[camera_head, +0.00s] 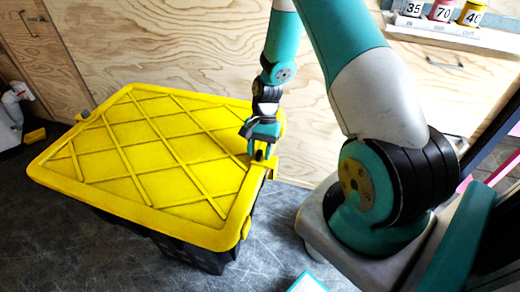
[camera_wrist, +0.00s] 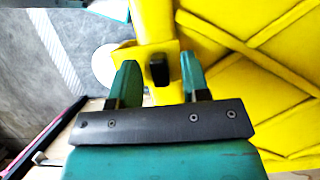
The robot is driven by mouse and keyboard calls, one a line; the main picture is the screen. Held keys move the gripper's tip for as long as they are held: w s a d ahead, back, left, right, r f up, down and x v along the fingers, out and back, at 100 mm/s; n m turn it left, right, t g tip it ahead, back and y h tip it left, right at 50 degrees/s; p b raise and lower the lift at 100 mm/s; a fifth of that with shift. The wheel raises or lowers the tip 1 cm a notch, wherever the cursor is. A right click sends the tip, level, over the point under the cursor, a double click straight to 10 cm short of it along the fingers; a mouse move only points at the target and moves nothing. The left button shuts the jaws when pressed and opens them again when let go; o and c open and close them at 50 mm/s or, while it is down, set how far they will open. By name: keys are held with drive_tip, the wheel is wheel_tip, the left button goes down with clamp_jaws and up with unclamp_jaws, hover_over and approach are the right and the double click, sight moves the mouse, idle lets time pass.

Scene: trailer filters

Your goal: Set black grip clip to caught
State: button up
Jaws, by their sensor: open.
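The black grip clip (camera_wrist: 159,71) is a small dark block on a yellow tab at the edge of the yellow lid (camera_head: 130,150). My gripper (camera_wrist: 159,64) is open, with one teal finger on each side of the clip in the wrist view. A gap shows between the clip and each finger; I cannot tell whether the fingertips are level with it. In the head view my gripper (camera_head: 261,152) is at the lid's right edge, over the tab, and mostly hides the clip there. I cannot tell the clip's setting.
The lid closes a black crate (camera_head: 195,252) on the grey floor (camera_head: 275,240). A grey clip (camera_head: 83,115) is on the lid's far left edge. A plywood wall (camera_head: 170,45) stands behind. Numbered jars (camera_head: 442,10) stand on a shelf at the top right.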

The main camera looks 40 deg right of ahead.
clamp_jaws()
drive_tip(key=shift+w+a, duration=0.35)
drive_tip(key=shift+w, duration=0.25)
drive_tip(key=shift+w+a, duration=0.3)
drive_tip(key=shift+w, duration=0.3)
unclamp_jaws()
drive_tip(key=b+v, duration=0.1)
drive_tip(key=v, duration=1.6)
drive_tip(key=shift+r, duration=0.25)
